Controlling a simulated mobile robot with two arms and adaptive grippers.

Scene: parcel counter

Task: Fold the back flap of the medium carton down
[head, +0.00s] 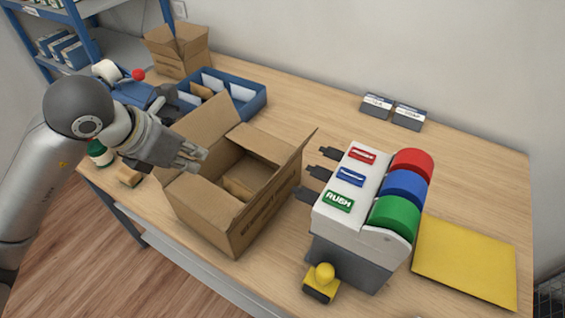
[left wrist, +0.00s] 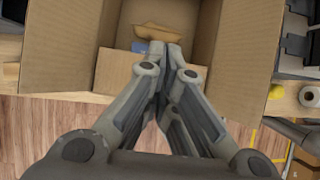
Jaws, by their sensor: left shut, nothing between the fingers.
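The medium carton (head: 215,212) stands open on the wooden counter. One flap (head: 206,124) stands up at its far left and another (head: 291,170) stands up along its right side. A panel (head: 254,144) slants at the far side of the opening; I cannot tell whether it is a flap or the inner wall. My left gripper (head: 197,157) is shut and empty, at the left edge of the opening. In the left wrist view the gripper (left wrist: 165,48) overlaps the opening, between two spread side flaps; contact is unclear. A brown item (left wrist: 160,33) lies inside. My right gripper is not in view.
A tape dispenser (head: 335,225) with red, blue and green rolls stands right of the carton. A yellow stamp (head: 322,280) and yellow mailer (head: 466,262) lie nearby. A blue tray (head: 246,104) and smaller open carton (head: 180,55) stand behind. The back right counter is mostly clear.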

